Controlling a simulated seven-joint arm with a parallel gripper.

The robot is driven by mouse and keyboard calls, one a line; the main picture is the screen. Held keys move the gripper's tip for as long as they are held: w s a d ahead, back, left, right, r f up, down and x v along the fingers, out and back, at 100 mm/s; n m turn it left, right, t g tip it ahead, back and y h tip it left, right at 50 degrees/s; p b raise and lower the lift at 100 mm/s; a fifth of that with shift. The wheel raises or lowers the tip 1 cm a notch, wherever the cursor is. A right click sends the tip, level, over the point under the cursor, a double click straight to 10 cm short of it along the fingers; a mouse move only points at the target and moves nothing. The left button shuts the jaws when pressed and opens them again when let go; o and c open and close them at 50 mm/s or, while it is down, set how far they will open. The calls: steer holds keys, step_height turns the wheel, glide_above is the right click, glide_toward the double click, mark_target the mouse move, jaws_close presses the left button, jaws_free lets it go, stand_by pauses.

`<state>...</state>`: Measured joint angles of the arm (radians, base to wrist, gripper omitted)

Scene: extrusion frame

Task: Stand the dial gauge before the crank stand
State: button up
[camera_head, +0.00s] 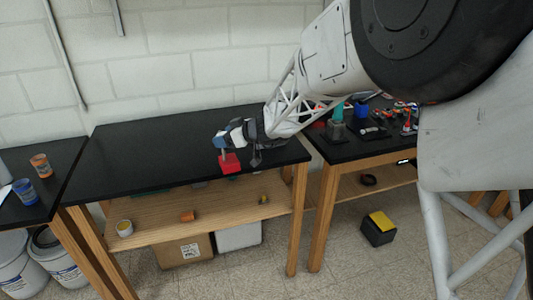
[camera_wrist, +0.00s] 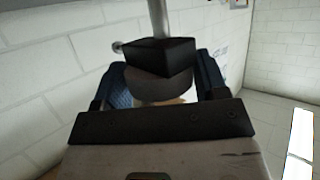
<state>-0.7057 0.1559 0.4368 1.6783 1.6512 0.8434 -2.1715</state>
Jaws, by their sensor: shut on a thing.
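My gripper (camera_head: 234,137) is over the front part of the middle black table, near its right end. It is shut on the dial gauge, which shows in the head view as a red block (camera_head: 230,164) under a thin pale stem. In the wrist view the gripper (camera_wrist: 163,82) has its blue fingers on either side of the gauge's rounded grey part (camera_wrist: 158,91), with a dark block and a pale post beyond. The gauge's dial face cannot be made out. No crank stand can be told for sure; small devices (camera_head: 372,132) stand on the right table, partly behind my arm.
The middle black tabletop (camera_head: 150,150) is bare. A gap separates it from the right table, which holds a teal-topped grey item (camera_head: 336,128) and a blue block (camera_head: 361,110). Cans (camera_head: 24,190) stand on the left table. A yellow-topped black box (camera_head: 379,228) is on the floor.

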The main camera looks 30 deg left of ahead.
steer(key=w+d, duration=0.4)
steer(key=d, duration=0.4)
steer(key=w+d+m+t, duration=0.1)
steer(key=w+d, duration=0.2)
steer(key=d, duration=0.5)
steer(key=shift+w+d+r, duration=0.2)
steer(key=shift+w+d, duration=0.2)
steer(key=w+a+f, duration=0.1)
steer(key=w+a, duration=0.8)
steer(key=w, duration=0.4)
steer(key=shift+a+f, duration=0.25)
steer(key=shift+f, duration=1.85)
steer(key=o, duration=1.7)
steer(key=shift+f, duration=0.1)
